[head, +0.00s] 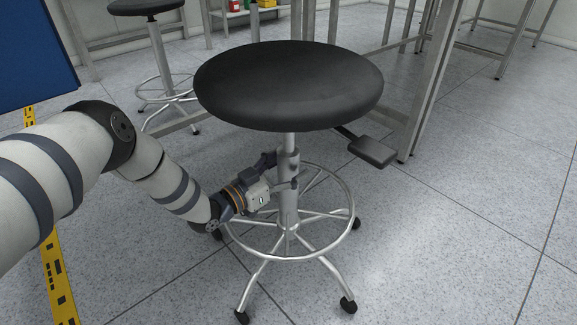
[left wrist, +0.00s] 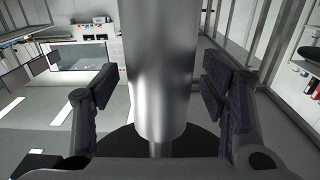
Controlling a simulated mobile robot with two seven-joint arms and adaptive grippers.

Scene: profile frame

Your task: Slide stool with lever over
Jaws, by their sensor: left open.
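The stool with lever has a round black seat (head: 289,84), a silver column (head: 289,205) and a ringed base on casters. Its black lever paddle (head: 373,151) sticks out at the right below the seat. My left gripper (head: 282,172) is at the column below the seat, reaching in from the left. In the left wrist view the column (left wrist: 160,65) stands between the two open fingers, with a visible gap on each side. The underside of the seat is a dark shape behind the column's lower end there. My right gripper is not in view.
A second black stool (head: 146,7) stands behind at the left. A metal table frame (head: 428,80) is close behind the stool at the right. A blue panel (head: 35,55) and yellow floor tape (head: 55,262) are at the left. The floor in front and right is clear.

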